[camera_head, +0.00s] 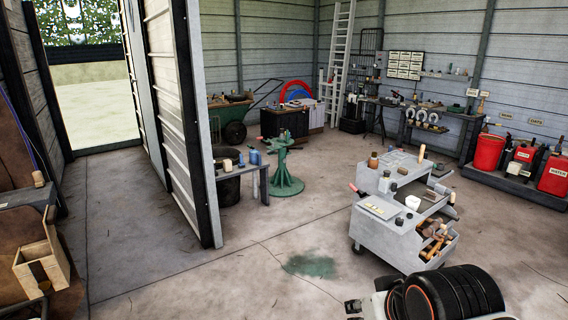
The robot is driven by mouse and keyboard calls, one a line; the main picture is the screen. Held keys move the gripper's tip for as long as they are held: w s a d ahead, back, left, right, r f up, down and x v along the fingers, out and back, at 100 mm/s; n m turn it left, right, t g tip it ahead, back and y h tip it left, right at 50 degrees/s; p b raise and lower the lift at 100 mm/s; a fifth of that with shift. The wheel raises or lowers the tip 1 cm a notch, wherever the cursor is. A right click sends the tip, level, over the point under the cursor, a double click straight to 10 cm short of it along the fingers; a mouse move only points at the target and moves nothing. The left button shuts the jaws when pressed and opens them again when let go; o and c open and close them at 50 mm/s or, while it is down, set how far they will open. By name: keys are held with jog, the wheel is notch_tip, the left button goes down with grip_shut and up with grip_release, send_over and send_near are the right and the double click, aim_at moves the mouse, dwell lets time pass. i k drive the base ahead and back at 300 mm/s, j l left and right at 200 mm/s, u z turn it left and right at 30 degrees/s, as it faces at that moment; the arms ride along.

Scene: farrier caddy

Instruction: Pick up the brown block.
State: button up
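A grey wheeled caddy (385,237) stands on the floor right of centre, with small items on its top and in its open side trays. A small brown item (373,160) stands at the back left of its top; it may be the brown block, but its shape is too small to be sure. Other brown, wood-coloured pieces (437,246) lie in the lower tray. A small brown block-like item (38,178) also sits on the bench at the far left. A dark piece (352,306) at the bottom edge may be my gripper's tip; its opening is unclear. All these items are apart from it.
A green stand (284,184) and a low table (243,184) stand left of the caddy. Red containers (488,153) line the right side. A metal partition (172,110) divides off the left.

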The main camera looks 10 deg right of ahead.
aim_at(402, 170)
jog(key=i+z, duration=0.7)
jog(key=i, duration=0.2)
jog(key=i+j+z, duration=0.25)
jog(key=i+z, duration=0.25)
jog(key=i, duration=1)
jog(key=i+j+z, duration=0.15)
jog(key=i, duration=1)
